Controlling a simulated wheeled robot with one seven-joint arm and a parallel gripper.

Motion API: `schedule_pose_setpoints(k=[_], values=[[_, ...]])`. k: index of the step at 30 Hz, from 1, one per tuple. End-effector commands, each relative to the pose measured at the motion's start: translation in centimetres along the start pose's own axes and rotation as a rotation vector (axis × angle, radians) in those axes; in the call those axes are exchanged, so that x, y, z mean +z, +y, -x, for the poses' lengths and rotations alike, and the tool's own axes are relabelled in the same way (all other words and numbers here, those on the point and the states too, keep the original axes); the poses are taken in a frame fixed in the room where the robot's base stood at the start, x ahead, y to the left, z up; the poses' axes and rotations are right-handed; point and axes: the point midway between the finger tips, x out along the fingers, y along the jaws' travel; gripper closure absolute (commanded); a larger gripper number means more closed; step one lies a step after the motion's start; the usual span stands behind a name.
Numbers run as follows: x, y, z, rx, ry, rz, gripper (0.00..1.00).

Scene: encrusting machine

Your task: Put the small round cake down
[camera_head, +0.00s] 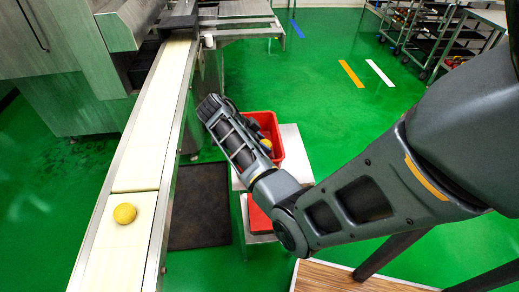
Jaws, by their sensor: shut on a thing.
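My gripper (211,106) is at the far end of my forearm, between the conveyor belt and the red crate. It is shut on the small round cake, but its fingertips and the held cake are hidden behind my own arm. One yellow round cake (124,213) rests on the near part of the pale conveyor belt (155,120), apart from my gripper. Another yellow round cake (266,144) shows at the red crate (272,124), partly covered by my forearm.
The red crate stands on a pale stand (297,160), with another red container (258,219) lower down. A grey machine (72,60) borders the belt on the left. A dark mat (200,205) lies on the green floor. Rack carts (420,35) stand at the back right.

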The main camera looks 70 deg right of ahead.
Motion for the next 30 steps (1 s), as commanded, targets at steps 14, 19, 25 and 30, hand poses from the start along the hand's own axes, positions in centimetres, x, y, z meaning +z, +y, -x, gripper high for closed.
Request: schedule_pose_setpoints(k=[14,19,25,30], values=[[2.0,0.0,-2.6,-0.001,0.0,-0.001,0.83],[2.2,0.0,-2.8,0.0,0.0,0.0,0.48],[2.1,0.0,-2.7,0.0,0.0,0.0,0.29],[2.1,0.0,-2.7,0.0,0.0,0.0,0.23]])
